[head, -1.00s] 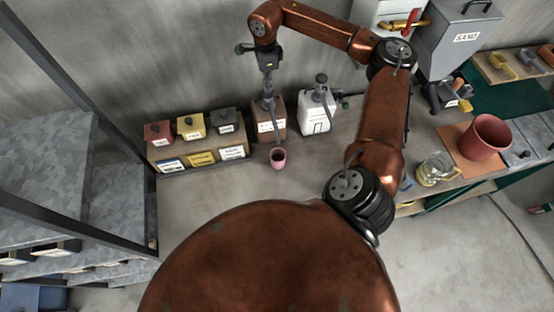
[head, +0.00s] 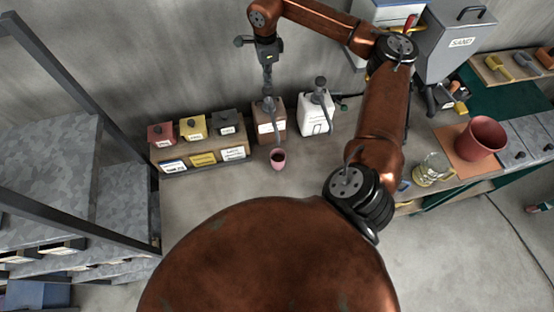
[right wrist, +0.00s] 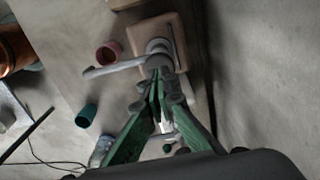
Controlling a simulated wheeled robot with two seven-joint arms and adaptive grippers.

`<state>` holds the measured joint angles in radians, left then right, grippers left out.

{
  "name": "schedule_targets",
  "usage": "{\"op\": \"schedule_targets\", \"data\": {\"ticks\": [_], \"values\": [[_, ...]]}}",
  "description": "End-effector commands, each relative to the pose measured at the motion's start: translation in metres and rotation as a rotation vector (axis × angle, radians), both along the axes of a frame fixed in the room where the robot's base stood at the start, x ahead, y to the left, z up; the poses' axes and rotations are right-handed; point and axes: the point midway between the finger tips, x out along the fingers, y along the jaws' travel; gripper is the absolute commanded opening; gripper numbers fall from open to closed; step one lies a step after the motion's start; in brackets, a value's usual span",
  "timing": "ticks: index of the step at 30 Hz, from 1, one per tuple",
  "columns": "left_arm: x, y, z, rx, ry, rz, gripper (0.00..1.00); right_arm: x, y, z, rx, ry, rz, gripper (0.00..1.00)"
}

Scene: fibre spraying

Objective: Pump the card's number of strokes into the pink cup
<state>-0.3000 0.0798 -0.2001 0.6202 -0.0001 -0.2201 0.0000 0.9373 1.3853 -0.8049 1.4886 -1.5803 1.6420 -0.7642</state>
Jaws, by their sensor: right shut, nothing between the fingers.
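The pink cup (head: 278,158) stands upright on the bench, in front of a brown pump bottle (head: 278,132) with a white label. My right gripper (head: 267,88) points down above this bottle's grey pump head (head: 266,107), with its fingers shut and empty. In the right wrist view the green fingers (right wrist: 157,82) meet over the pump head, and I cannot tell whether they touch it. The grey spout (right wrist: 113,68) reaches out near the pink cup (right wrist: 109,53). The cup's inside looks dark; its fill is unclear. My left gripper is not in view. I cannot make out a stroke card.
A white pump bottle (head: 315,116) stands right of the brown one. Red, yellow and grey bins with labels (head: 203,156) stand to the left. A glass jug (head: 431,169), a large reddish pot (head: 481,138) and a sand hopper (head: 452,45) are at the right.

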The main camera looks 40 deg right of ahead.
Motion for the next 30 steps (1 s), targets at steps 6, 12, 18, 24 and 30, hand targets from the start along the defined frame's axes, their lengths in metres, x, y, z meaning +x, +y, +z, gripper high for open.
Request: {"op": "schedule_targets", "data": {"ticks": [6, 12, 18, 24, 30], "values": [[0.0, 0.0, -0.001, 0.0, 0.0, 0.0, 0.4, 0.0, 0.0, -0.001, 0.0, 0.0, 0.0, 0.0], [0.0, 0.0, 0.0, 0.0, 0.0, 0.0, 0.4, 0.0, 0.0, -0.001, 0.0, 0.0, 0.0, 0.0], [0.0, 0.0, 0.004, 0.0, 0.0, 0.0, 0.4, 0.0, 0.0, 0.006, 0.0, -0.001, 0.0, 0.0], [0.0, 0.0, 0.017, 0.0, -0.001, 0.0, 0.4, 0.001, 0.0, 0.026, 0.001, -0.003, 0.0, 0.0], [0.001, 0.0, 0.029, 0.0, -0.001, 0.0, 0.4, 0.0, 0.0, 0.045, 0.0, -0.001, 0.0, 0.0]]}}
